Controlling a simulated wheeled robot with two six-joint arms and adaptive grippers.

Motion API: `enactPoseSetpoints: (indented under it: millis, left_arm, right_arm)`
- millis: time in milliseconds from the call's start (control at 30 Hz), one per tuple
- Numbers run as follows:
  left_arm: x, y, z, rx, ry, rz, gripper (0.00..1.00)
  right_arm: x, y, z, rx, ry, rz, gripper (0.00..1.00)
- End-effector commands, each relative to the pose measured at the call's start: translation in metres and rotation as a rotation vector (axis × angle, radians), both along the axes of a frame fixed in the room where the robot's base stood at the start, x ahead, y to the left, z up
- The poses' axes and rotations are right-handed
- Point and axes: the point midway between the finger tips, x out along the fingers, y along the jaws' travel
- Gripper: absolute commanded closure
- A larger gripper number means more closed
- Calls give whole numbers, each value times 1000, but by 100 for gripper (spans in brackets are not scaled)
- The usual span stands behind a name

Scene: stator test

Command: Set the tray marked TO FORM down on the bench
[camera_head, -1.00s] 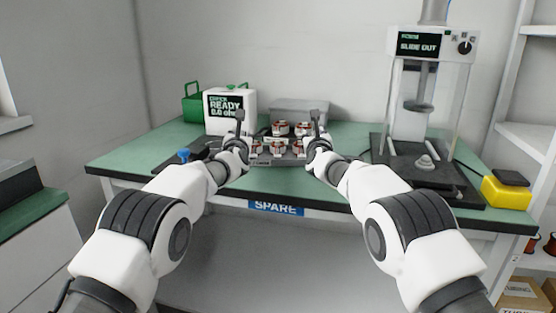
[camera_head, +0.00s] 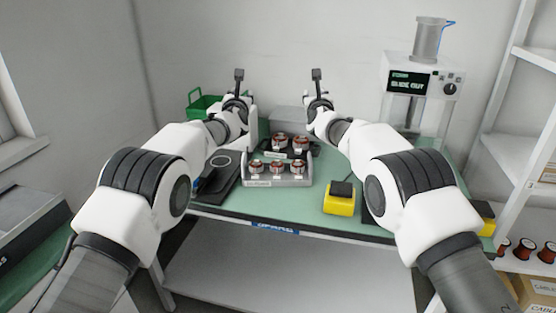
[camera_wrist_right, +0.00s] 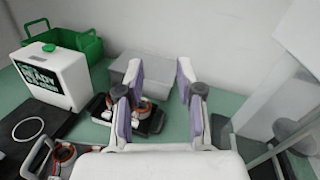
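A grey tray (camera_head: 300,182) with several copper-wound stators stands level on the green bench, near its front edge; the writing on its front is too small to read. Its side handle also shows at the lower left of the right wrist view (camera_wrist_right: 36,152). My left gripper (camera_head: 239,78) is raised above and behind the tray, apart from it; its fingers are seen edge-on. My right gripper (camera_head: 317,78) is raised to the right, also apart. In the right wrist view its fingers (camera_wrist_right: 158,90) stand apart with nothing between them.
A dark tray (camera_wrist_right: 157,124) with stators stands behind the grey one. A grey box (camera_head: 290,115), green basket (camera_head: 203,107) and white tester (camera_wrist_right: 55,75) are at the back. A yellow block (camera_head: 340,204) sits front right. A press (camera_head: 400,75) stands at right. Shelves (camera_head: 525,125) flank the bench.

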Motion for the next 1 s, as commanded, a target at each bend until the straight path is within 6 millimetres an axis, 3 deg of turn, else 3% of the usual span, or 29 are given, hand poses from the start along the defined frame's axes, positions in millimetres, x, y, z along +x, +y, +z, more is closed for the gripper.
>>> enactPoseSetpoints:
  millis: [33,200,367,667,1000]
  left_arm:
    - [0,0,26,0,0,0,63]
    - [0,0,66,0,0,0,63]
    - [0,0,92,0,1,0,63]
    - [0,0,96,0,1,0,63]
    - [0,0,96,0,0,0,63]
  right_arm:
    - [0,0,26,0,0,0,63]
    - [0,0,66,0,0,0,63]
    - [0,0,92,0,1,0,63]
    - [-9,0,96,-2,2,-4,63]
    - [-67,0,93,-4,2,0,63]
